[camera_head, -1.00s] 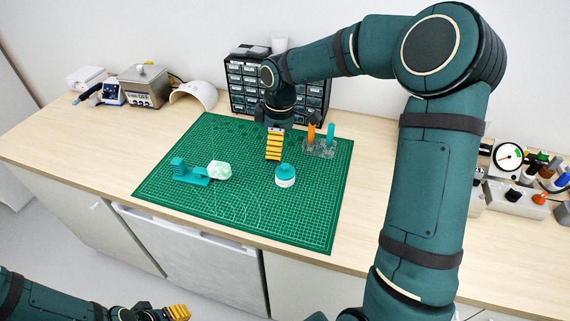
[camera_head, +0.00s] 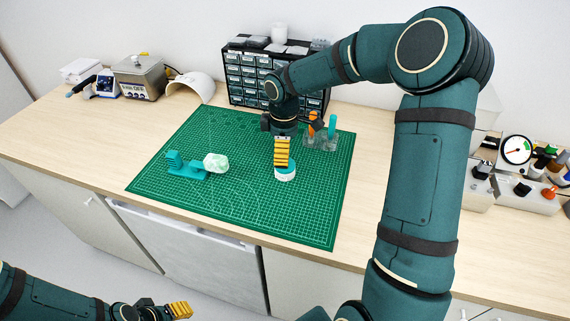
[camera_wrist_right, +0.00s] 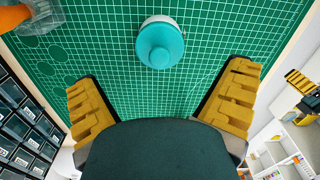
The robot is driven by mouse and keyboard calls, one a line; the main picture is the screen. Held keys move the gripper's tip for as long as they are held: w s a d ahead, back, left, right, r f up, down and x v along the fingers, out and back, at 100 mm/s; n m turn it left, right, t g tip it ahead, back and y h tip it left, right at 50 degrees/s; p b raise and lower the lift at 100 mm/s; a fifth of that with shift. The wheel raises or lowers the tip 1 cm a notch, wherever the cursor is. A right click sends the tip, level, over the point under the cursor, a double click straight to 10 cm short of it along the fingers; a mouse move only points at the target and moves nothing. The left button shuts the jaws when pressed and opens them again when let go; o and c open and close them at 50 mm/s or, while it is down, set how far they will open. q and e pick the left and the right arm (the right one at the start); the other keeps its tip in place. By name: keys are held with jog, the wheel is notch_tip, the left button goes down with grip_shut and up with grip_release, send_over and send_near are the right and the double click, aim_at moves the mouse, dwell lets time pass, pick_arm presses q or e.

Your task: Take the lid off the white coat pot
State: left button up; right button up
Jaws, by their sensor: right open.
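The white coat pot (camera_head: 285,175) stands upright on the green cutting mat (camera_head: 235,222), with its teal lid on top. In the right wrist view the round teal lid (camera_wrist_right: 160,44) shows from above, ahead of and between my spread fingers. My right gripper (camera_head: 281,163) is open and empty; in the head view its yellow fingers hide part of the lid. The wrist view shows a gap between the lid and both fingers. My left gripper (camera_head: 180,310) is at the bottom edge, away from the bench; its finger opening is unclear.
A teal stand with a pale green faceted piece (camera_head: 215,163) lies left of the pot. A clear holder (camera_head: 321,141) with orange and teal tools stands behind right. A drawer cabinet (camera_head: 240,82) stands at the back. The mat's front is clear.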

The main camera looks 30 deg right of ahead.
notch_tip(320, 180, down, 4)
jog(key=shift+f+b, duration=0.25)
jog(key=shift+b, duration=0.2)
jog(key=shift+a, duration=0.1)
jog(key=c, duration=1.2)
